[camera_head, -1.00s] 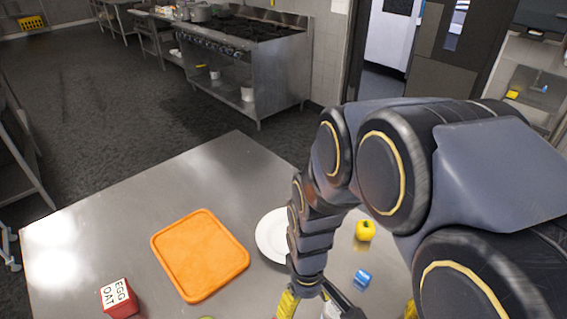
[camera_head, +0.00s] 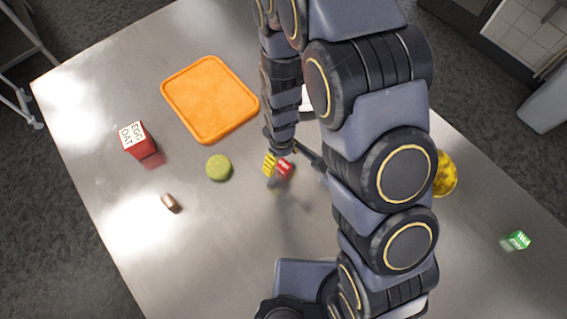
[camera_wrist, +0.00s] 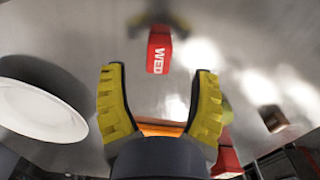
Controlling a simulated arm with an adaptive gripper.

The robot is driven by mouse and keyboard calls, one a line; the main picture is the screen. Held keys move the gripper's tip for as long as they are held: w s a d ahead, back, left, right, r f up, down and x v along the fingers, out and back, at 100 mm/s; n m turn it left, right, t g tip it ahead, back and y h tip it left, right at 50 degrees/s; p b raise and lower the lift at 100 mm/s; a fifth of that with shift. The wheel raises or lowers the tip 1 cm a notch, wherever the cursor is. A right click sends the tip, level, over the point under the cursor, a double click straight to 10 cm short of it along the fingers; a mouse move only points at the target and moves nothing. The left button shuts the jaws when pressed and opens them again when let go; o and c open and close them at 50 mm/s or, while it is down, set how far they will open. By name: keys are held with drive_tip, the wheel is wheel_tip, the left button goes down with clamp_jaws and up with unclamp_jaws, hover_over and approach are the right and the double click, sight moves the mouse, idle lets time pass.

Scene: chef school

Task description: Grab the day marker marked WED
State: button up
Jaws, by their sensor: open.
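The WED marker (camera_head: 284,168) is a small red block with white letters on the steel table. In the wrist view the red WED marker (camera_wrist: 159,52) lies ahead of the gap between my fingertips, about centred, its letters turned sideways. My gripper (camera_wrist: 158,75) is open and empty, with a yellow ribbed finger on each side. In the head view my gripper (camera_head: 283,161) is at the marker, with one yellow finger just left of it. The other finger is hard to make out there. I cannot tell the exact height of the fingers above the table.
An orange tray (camera_head: 210,98), a red box lettered EGG OAT (camera_head: 137,140), a green disc (camera_head: 218,167) and a brown cylinder (camera_head: 170,203) are to the left. A green marker (camera_head: 517,240) and a yellow object (camera_head: 444,174) are right. A white plate (camera_wrist: 38,108) shows in the wrist view.

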sight(282, 163)
drive_tip(key=shift+w+f, duration=0.1)
drive_tip(key=shift+f, duration=1.75)
drive_tip(key=c, duration=1.1)
drive_tip(key=shift+o, duration=0.2)
drive_tip(key=shift+r, duration=0.1)
clamp_jaws()
